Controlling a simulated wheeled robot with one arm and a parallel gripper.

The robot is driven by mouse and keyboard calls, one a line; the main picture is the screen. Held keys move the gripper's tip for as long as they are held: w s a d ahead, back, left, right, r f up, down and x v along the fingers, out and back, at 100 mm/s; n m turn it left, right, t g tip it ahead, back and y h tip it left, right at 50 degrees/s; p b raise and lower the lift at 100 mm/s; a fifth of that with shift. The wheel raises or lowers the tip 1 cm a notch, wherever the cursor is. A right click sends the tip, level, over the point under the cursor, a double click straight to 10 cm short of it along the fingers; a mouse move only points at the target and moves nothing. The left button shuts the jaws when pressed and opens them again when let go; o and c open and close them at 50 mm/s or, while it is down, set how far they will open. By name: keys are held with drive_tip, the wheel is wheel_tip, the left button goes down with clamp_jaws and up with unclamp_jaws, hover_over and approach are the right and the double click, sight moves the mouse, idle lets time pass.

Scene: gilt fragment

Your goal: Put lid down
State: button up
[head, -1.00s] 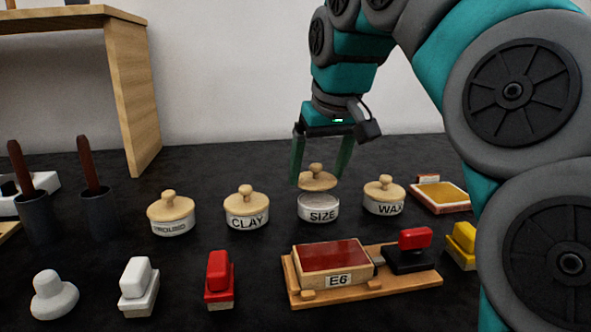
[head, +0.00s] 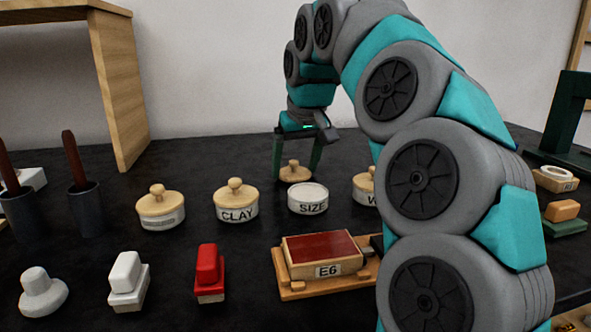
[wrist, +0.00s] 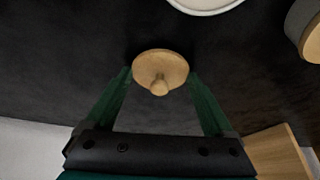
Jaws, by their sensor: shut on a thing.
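The round pale wooden lid (head: 295,174) with a knob is behind the SIZE jar (head: 307,205), clear of it. It is at or just above the dark tabletop; I cannot tell if it touches. My gripper (head: 296,168) points down with its green fingers on either side of the lid, shut on its edges. In the wrist view the lid (wrist: 160,68) sits between the two fingertips, knob towards the camera. The SIZE jar stands uncovered, showing a pale top. Its rim shows at the top of the wrist view (wrist: 205,8).
The lidded CLAY jar (head: 237,208) and another lidded jar (head: 161,214) stand to the left. A lidded jar (head: 364,192) on the right is partly hidden by my arm. The E6 pad (head: 322,258) lies in front. Table behind the jars looks clear.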

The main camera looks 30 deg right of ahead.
sight(295, 163)
drive_tip(key=shift+f, duration=0.15)
drive_tip(key=o, duration=1)
drive_tip(key=shift+o, duration=0.2)
drive_tip(key=p+v, duration=0.2)
drive_tip(key=v, duration=0.3)
drive_tip(key=shift+r+p, duration=0.3)
drive_tip(key=shift+r, duration=0.1)
drive_tip(key=shift+v, duration=1.1)
